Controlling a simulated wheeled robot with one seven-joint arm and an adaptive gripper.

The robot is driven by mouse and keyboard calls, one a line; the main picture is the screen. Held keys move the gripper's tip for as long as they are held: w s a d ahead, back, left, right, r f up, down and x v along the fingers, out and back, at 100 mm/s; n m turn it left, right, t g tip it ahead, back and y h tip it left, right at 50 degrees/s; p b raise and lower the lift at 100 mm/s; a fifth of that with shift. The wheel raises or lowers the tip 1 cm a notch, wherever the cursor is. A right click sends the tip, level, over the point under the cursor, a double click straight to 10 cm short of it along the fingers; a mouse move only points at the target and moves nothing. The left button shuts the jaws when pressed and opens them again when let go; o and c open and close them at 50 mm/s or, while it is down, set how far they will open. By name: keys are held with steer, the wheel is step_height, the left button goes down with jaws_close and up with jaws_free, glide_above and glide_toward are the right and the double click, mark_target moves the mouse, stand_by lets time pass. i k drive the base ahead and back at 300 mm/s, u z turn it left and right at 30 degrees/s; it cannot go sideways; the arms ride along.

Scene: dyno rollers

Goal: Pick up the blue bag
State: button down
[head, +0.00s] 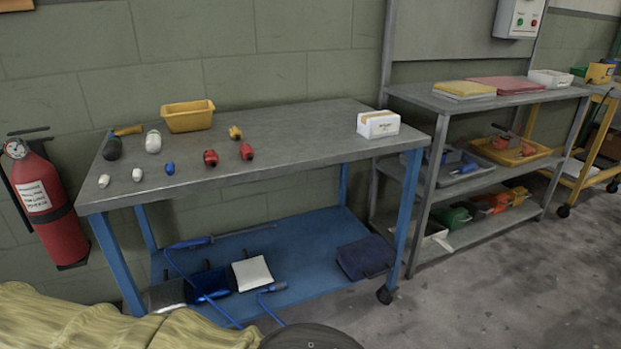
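A dark blue, soft-looking folded item, which looks like the blue bag (364,257), lies on the blue lower shelf (300,232) of the workbench, near its right front leg. It lies flat, apart from the other items on that shelf. The grey bench top (285,142) is above it, and its front side is open to view. A second blue item (208,283), darker at its edge, lies further left on the shelf beside a white-topped item (252,273). My gripper is not in view.
A yellow bin (188,116), a white box (378,124) and several small coloured parts stand on the bench top. A grey shelf unit (480,235) stands right. A fire extinguisher (48,205) hangs left. Floor at front right is clear.

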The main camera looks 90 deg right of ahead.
mark_target(359, 260)
steer(key=z, duration=3)
steer(key=i, duration=0.1)
steer(key=u, duration=0.05)
